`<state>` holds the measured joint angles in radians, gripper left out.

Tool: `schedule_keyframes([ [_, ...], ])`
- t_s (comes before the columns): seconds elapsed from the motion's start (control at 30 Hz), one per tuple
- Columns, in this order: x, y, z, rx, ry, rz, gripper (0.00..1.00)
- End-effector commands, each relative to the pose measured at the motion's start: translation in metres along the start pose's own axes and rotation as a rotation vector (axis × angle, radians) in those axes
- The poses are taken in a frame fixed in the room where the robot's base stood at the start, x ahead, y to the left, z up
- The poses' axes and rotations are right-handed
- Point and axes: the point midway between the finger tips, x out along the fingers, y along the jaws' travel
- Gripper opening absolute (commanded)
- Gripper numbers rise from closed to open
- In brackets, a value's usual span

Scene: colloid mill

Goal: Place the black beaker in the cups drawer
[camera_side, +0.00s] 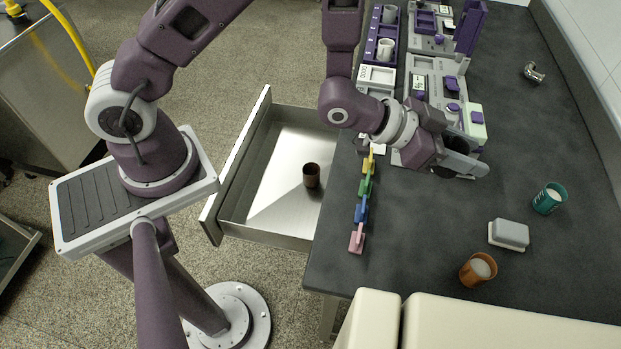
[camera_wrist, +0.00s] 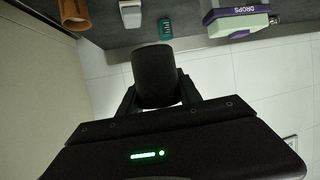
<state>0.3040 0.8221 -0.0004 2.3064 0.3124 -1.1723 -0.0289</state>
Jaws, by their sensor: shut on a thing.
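The black beaker (camera_wrist: 154,72) is between the fingers of my gripper (camera_wrist: 156,98) in the wrist view. In the side view my gripper (camera_side: 468,160) holds the beaker above the dark counter, right of the row of coloured clips; the fingers partly hide the beaker there. The gripper is shut on it. The open metal drawer (camera_side: 283,138) is at the left of the counter, well away from the gripper. A dark brown cup (camera_side: 311,176) stands inside it, with bare floor around the cup.
Coloured clips (camera_side: 361,212) line the counter edge beside the drawer. A grey lidded box (camera_side: 509,234), an orange cup (camera_side: 478,269) and a green cup (camera_side: 548,198) stand at the right front. Purple and grey equipment (camera_side: 436,85) fills the back. A metal fitting (camera_side: 534,72) lies far right.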

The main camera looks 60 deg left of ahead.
Motion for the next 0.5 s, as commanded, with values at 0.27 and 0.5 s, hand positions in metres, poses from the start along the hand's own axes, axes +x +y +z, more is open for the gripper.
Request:
schedule_keyframes([
  [0.27,-0.043,-0.046,0.026,0.064,-0.026,0.120,0.04],
  [0.5,-0.125,-0.076,0.060,0.138,-0.036,0.296,0.04],
])
